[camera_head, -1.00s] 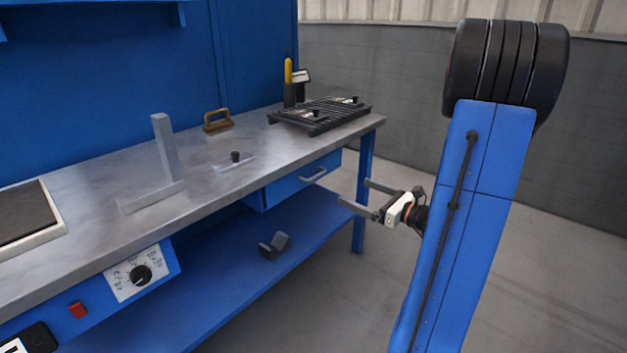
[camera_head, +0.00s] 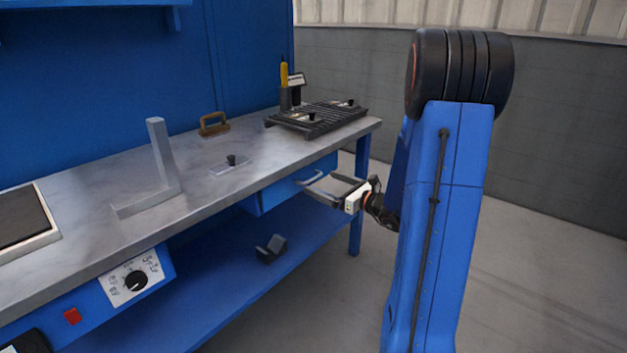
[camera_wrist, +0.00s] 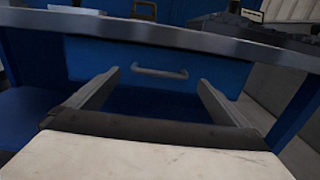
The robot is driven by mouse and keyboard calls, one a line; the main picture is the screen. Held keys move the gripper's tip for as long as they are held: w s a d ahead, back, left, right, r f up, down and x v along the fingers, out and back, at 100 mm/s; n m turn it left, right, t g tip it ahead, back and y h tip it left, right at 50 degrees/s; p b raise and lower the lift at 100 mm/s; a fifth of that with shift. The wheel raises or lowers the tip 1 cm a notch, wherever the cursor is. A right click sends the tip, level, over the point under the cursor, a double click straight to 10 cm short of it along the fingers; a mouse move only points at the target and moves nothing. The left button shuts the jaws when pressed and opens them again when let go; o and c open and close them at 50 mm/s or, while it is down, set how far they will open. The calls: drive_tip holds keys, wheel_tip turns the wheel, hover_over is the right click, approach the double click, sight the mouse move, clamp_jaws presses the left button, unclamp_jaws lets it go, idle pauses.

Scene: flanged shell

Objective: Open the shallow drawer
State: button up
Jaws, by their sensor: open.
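The shallow drawer (camera_head: 275,190) is a blue box under the right part of the workbench top, and its front looks flush and closed. Its grey bar handle (camera_head: 309,178) shows on the front. In the wrist view the drawer front (camera_wrist: 110,62) spans the middle, with the handle (camera_wrist: 160,73) level and centred between my fingers. My gripper (camera_head: 318,186) is open and empty in front of the drawer. In the wrist view its fingers (camera_wrist: 158,82) stand on either side of the handle, apparently short of it.
The bench top edge (camera_wrist: 160,32) overhangs just above the drawer. A black rack (camera_head: 318,118), a brown handle block (camera_head: 213,124) and a grey angle piece (camera_head: 158,165) stand on top. A bench leg (camera_head: 359,195) is to the right. A lower shelf (camera_head: 215,295) holds a grey bracket (camera_head: 270,248).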

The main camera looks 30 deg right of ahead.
sight(313, 179)
drive_tip(key=shift+x, duration=2.75)
